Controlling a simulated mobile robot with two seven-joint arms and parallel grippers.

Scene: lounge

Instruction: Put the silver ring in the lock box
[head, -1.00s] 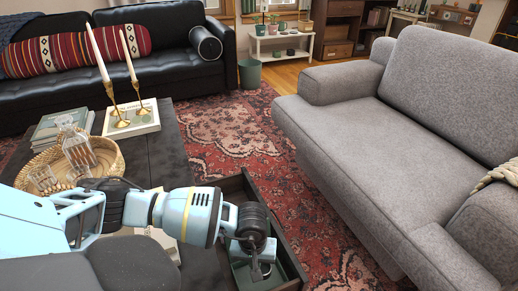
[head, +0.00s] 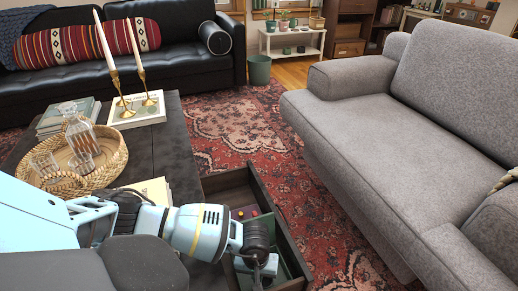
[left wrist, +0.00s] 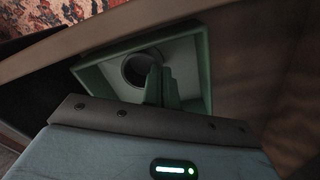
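The lock box (left wrist: 203,62) is an open green tray-like box with a pale inside, in the left wrist view. In the head view its green edge (head: 290,262) shows inside the open drawer, mostly behind my gripper. The silver ring (left wrist: 128,72) looks like a dark grey hoop over the box's pale floor. My left gripper (left wrist: 160,86) has its fingers close together at the ring's right edge and appears shut on it. I cannot tell whether the ring touches the floor. In the head view my left gripper (head: 262,268) points down into the drawer. My right gripper is not in view.
The drawer (head: 270,195) stands out from the dark coffee table (head: 172,145), with small red and yellow items (head: 240,213) at its back. A wicker tray (head: 112,170) with glassware stands on the table. A grey sofa (head: 390,130) is at right, beyond open rug (head: 270,135).

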